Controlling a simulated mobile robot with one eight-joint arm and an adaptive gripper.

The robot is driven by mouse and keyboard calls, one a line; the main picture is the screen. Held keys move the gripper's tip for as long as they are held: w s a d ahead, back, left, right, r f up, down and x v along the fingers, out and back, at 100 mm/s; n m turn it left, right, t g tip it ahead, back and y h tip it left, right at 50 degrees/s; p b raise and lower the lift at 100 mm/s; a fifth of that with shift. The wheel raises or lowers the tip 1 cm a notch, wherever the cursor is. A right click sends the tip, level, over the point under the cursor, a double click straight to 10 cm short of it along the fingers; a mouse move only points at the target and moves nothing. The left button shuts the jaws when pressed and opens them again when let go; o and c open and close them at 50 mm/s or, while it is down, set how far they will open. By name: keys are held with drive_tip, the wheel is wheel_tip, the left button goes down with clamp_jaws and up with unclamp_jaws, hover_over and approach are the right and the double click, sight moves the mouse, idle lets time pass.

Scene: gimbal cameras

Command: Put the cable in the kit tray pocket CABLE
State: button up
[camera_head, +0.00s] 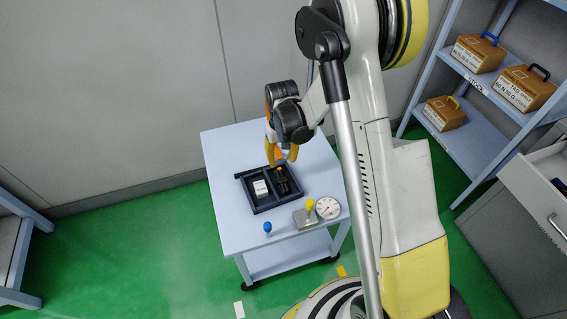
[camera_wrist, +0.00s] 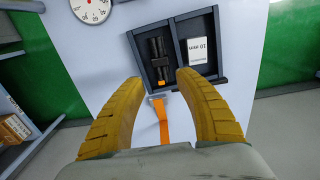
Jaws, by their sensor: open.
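The black kit tray (camera_head: 243,190) lies on the table; in the wrist view (camera_wrist: 203,85) it shows two pockets. The left pocket there holds a dark, narrow bundle (camera_wrist: 155,48) with an orange end (camera_wrist: 161,83). An orange strip (camera_wrist: 162,122) with a grey end runs from the tray's near edge toward my gripper. I cannot tell whether strip and bundle are joined, or which is the cable. My gripper (camera_wrist: 159,78) is open, its yellow fingers apart on either side of the strip, nothing held. In the head view my gripper (camera_head: 285,155) is at the tray's far edge. No CABLE label is readable.
A dial gauge (camera_head: 328,208), a block with a yellow knob (camera_head: 305,217) and a blue knob (camera_head: 267,227) stand near the table's front edge. The table's far left (camera_head: 222,150) is clear. Shelves stand right.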

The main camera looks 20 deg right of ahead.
wheel_tip(320, 180, up, 11)
drive_tip(key=s+t, duration=0.2)
drive_tip(key=s+r+t, duration=0.5)
drive_tip(key=s+r, duration=1)
drive_tip(key=s, duration=0.3)
drive_tip(key=shift+d+r, duration=0.1)
